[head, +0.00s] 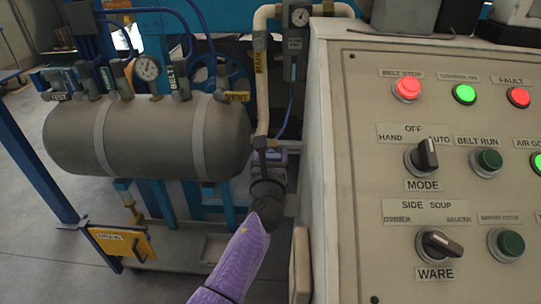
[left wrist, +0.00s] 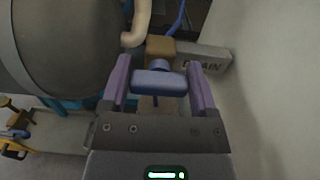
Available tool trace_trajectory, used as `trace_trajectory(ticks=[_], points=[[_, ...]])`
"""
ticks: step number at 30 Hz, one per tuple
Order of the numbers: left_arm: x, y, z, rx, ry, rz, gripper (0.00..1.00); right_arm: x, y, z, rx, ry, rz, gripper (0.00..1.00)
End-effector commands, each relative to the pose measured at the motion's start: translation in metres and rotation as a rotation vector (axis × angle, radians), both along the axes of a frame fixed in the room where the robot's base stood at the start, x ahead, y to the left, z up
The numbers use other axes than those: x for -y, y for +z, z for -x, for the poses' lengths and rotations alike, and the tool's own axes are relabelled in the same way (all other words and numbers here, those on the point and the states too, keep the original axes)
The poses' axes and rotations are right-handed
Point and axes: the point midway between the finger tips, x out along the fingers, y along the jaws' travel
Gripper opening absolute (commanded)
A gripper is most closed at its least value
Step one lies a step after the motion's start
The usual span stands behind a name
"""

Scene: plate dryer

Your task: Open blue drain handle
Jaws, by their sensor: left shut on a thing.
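The blue drain handle (left wrist: 158,83) is a small bar on a round stem, in front of a brass-coloured valve body (left wrist: 160,48). A grey DRAIN label (left wrist: 203,60) sits just right of the valve. My left gripper (left wrist: 158,64) has its two purple fingers on either side of the handle and is shut on it. In the head view my left gripper (head: 270,160) is at the foot of the pale pipe, right of the grey tank, and covers the handle. My right gripper is not in view.
The grey tank (head: 150,138) with gauge and valves stands left of my gripper. The control panel cabinet (head: 370,150) stands close on the right. A pale pipe (head: 261,90) runs down above the valve.

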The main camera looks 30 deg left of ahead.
Motion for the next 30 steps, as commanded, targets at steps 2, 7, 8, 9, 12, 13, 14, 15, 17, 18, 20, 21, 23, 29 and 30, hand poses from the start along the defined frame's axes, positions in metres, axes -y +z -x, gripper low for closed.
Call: trace_trajectory(ticks=[2,7,8,9,12,13,14,15,17,18,20,21,23,29,30], points=[[0.000,-0.001,0.000,0.004,0.000,0.011,0.18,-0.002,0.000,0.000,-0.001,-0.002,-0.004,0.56],[0.000,-0.001,0.000,0.036,0.000,0.076,0.18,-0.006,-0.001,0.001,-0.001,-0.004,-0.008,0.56],[0.000,-0.001,0.000,0.044,0.000,0.094,0.18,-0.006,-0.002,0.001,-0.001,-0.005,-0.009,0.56],[-0.001,-0.001,0.001,0.056,0.000,0.119,0.18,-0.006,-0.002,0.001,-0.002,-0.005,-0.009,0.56],[-0.001,-0.001,0.001,0.092,0.000,0.192,0.18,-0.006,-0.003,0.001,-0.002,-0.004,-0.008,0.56],[-0.001,-0.001,0.001,0.104,0.000,0.217,0.18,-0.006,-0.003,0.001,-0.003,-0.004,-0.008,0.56],[-0.002,-0.001,0.001,0.116,0.000,0.243,0.18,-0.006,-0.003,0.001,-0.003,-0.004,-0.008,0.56],[-0.002,-0.002,0.001,0.133,0.000,0.276,0.18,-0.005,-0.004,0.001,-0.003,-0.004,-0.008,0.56],[-0.002,-0.002,0.001,0.158,0.000,0.329,0.18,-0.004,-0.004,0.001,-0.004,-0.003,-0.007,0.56],[-0.002,-0.002,0.001,0.174,0.001,0.363,0.18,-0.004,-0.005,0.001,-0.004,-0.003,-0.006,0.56],[-0.003,-0.002,0.002,0.199,0.001,0.415,0.18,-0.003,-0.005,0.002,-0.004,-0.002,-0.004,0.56],[-0.003,-0.002,0.002,0.216,0.001,0.449,0.18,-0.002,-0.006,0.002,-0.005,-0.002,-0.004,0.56],[-0.003,-0.003,0.002,0.241,0.001,0.501,0.18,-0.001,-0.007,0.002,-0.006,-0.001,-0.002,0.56],[-0.004,-0.004,0.002,0.323,0.001,0.672,0.18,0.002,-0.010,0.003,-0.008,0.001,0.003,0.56],[-0.004,-0.004,0.002,0.340,0.001,0.707,0.18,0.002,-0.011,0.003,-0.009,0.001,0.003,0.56]])
